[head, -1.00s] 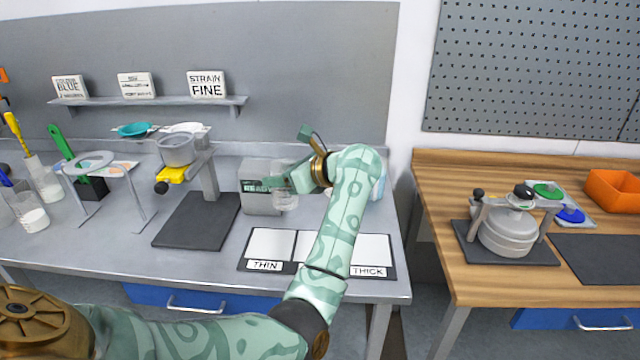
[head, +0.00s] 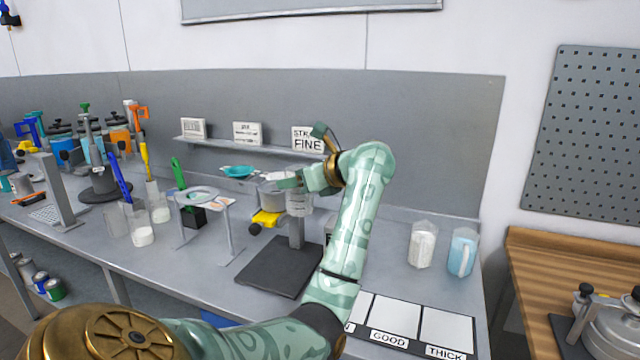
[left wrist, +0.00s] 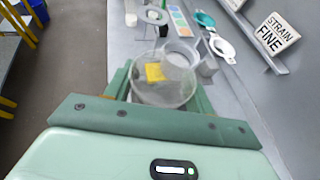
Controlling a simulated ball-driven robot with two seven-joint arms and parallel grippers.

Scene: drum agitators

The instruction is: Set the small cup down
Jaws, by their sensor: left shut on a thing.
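The small cup (head: 299,204) is clear and looks upright. My left gripper (head: 293,183) is shut on it and holds it above the bench, just right of the grey pot (head: 270,193) on the stand, partly overlapping the pot in the picture. In the left wrist view, the cup (left wrist: 150,96) sits between the green fingers, with the pot (left wrist: 180,58) and a yellow part seen beyond or through it. I cannot tell whether cup and pot touch. My right gripper is not in view.
The stand has a dark base plate (head: 279,267) and a yellow handle (head: 266,218). A labelled mat (head: 402,345), a white jug (head: 423,245) and a blue jug (head: 463,252) are to the right. Left are a small ring table (head: 203,196) and beakers (head: 141,229).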

